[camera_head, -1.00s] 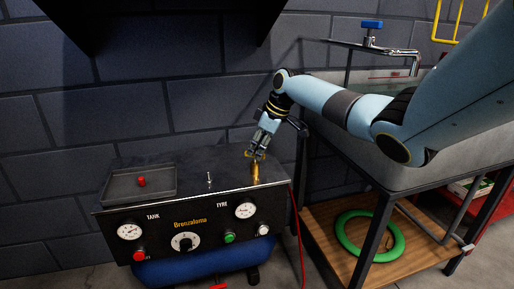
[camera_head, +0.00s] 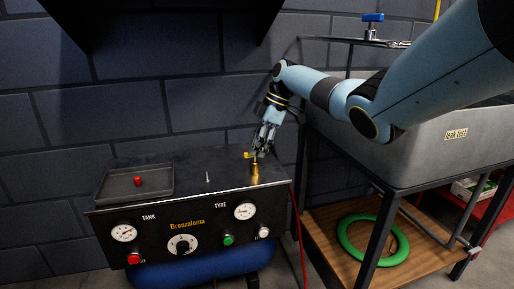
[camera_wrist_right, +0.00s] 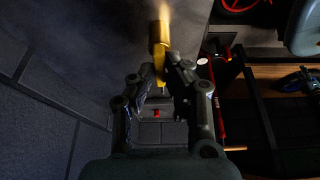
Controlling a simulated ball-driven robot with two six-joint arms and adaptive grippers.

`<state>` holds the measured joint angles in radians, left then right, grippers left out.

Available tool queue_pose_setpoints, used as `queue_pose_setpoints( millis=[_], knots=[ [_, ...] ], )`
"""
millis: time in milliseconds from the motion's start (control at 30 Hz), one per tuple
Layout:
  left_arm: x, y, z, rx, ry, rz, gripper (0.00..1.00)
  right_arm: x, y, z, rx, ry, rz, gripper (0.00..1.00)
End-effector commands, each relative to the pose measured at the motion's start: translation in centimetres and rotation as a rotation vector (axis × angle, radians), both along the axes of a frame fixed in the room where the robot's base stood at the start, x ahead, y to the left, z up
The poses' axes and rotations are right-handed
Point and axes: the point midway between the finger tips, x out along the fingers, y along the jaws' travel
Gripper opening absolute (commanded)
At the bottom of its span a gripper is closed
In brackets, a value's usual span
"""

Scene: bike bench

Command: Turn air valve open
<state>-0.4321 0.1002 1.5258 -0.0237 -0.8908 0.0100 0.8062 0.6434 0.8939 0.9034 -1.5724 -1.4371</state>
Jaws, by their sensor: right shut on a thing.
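The air valve is a brass fitting (camera_head: 255,174) standing upright near the right end of the black compressor panel's top (camera_head: 225,172). Its yellow lever (camera_head: 248,155) shows at the top of the fitting, just left of my fingertips. My right gripper (camera_head: 260,151) reaches down from behind and is shut on the lever. In the right wrist view the brass body (camera_wrist_right: 158,34) is at the top, and the yellow lever (camera_wrist_right: 160,68) runs down to the fingers (camera_wrist_right: 166,86). The fingers partly hide the lever. My left gripper is not in view.
A grey tray (camera_head: 112,190) with a small red-capped part (camera_head: 138,181) lies at the left of the top. A thin metal pin (camera_head: 208,178) stands mid-top. A sink (camera_head: 440,145) on a metal frame stands close at right. A red hose (camera_head: 296,225) hangs beside the compressor.

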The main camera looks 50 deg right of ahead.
Motion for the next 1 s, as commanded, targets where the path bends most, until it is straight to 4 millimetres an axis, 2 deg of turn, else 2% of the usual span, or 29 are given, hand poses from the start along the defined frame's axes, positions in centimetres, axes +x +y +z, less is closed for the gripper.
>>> queue_pose_setpoints(
  millis=[33, 433, 467, 633, 867, 1000],
  knots=[
    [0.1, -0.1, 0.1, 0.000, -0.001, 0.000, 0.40, -0.3, 0.7, -0.5, 0.017, 0.014, 0.013, 0.00],
    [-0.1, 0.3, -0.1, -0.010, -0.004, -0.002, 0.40, -0.4, 0.7, -0.5, 0.018, 0.015, 0.020, 0.00],
    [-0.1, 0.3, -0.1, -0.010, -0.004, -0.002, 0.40, -0.4, 0.7, -0.5, 0.018, 0.015, 0.020, 0.14],
    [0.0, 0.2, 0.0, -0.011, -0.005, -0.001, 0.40, -0.3, 0.5, -0.5, 0.013, 0.014, 0.018, 0.35],
    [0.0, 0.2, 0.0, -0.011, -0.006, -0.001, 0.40, -0.2, 0.3, -0.2, 0.008, 0.009, 0.015, 0.35],
    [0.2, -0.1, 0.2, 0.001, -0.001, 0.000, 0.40, -0.3, -0.1, 0.7, 0.005, 0.007, 0.013, 0.35]
  ],
)
